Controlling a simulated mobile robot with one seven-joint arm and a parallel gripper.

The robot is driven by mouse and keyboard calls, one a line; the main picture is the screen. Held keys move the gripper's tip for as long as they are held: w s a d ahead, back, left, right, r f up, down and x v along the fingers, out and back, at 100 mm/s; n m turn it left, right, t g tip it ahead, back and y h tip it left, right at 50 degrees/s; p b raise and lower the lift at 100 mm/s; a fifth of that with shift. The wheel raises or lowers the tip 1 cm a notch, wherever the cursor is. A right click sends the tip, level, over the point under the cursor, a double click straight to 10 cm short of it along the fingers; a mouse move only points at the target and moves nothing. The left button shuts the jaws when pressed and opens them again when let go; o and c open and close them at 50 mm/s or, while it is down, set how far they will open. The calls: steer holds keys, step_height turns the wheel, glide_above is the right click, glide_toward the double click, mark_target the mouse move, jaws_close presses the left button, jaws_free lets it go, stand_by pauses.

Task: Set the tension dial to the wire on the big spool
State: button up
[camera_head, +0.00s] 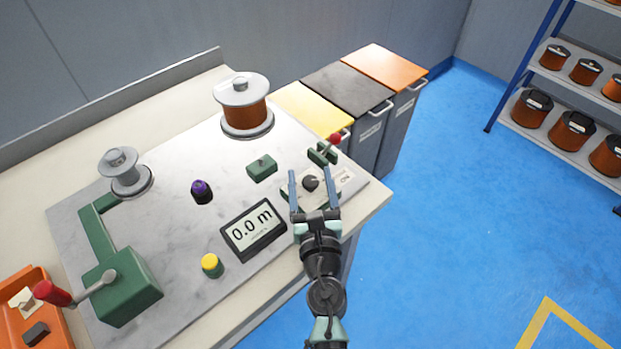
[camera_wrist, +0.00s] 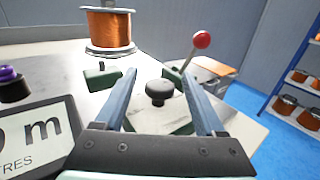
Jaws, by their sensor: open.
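The tension dial is a dark knob (camera_head: 311,183) on a pale plate at the right end of the winder's metal top. In the wrist view the knob (camera_wrist: 159,91) stands between my fingers, a little beyond them, and I see no contact. My gripper (camera_head: 309,175) is open and empty, its fingers on either side of the knob. The big spool (camera_head: 245,105) of copper-coloured wire stands upright at the back and also shows in the wrist view (camera_wrist: 108,28). The marks on the dial plate and any spool label are too small to read.
A red-knobbed lever (camera_head: 334,140) stands just behind the dial. A display (camera_head: 253,229) reading 0.0 m lies left of my gripper, with a yellow button (camera_head: 211,265) nearby. A green block (camera_head: 262,167) sits between spool and dial. Lidded bins (camera_head: 347,88) stand beyond the bench.

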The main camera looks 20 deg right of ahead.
steer(key=shift+c, duration=0.2)
jaws_close()
